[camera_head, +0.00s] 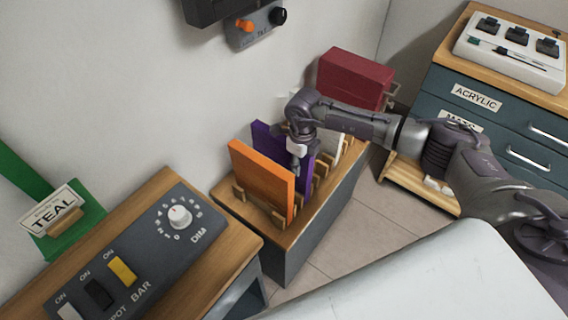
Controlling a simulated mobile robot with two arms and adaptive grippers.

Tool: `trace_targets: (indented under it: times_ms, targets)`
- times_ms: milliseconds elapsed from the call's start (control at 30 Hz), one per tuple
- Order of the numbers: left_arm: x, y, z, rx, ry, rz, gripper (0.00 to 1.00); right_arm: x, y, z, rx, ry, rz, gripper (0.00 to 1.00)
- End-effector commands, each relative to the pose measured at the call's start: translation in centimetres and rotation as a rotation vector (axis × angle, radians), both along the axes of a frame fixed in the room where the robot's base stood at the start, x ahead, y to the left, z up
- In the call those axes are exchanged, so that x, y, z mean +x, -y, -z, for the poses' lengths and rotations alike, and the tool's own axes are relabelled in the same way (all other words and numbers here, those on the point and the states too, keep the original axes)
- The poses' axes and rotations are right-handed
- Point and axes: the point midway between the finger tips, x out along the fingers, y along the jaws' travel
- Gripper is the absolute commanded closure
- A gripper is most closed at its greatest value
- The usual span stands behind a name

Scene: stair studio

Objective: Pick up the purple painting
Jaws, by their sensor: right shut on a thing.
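The purple painting (264,140) stands upright in a wooden slotted rack (243,196) on a low cabinet, just behind an orange panel. My right gripper (297,165) reaches in from the right and is shut on the purple painting near its upper right part. The gripper and wrist hide part of the painting, and the orange panel hides its lower left. I cannot tell whether its bottom edge still touches the rack. My left gripper is not in view.
The orange panel (262,178) stands close in front. A white panel (350,140) and a dark red case (354,78) are behind. A switch box (130,262) is at front left, a drawer cabinet (500,120) at right, and a white surface (430,285) in the foreground.

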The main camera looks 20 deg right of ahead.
Motion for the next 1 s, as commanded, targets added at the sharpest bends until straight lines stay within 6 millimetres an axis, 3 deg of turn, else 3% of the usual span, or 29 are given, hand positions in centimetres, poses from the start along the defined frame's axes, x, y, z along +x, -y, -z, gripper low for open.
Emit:
trace_targets:
  times_ms: [267, 700, 1000]
  targets:
    - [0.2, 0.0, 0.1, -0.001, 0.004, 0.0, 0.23, 0.1, 0.0, -1.3, 0.001, 0.003, 0.0, 1.0]
    - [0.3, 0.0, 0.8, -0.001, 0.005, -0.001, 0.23, 0.1, 0.0, -9.1, 0.0, 0.004, 0.0, 1.0]
    - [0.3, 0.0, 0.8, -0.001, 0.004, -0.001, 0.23, 0.0, 0.0, -10.1, -0.001, 0.001, 0.001, 1.0]
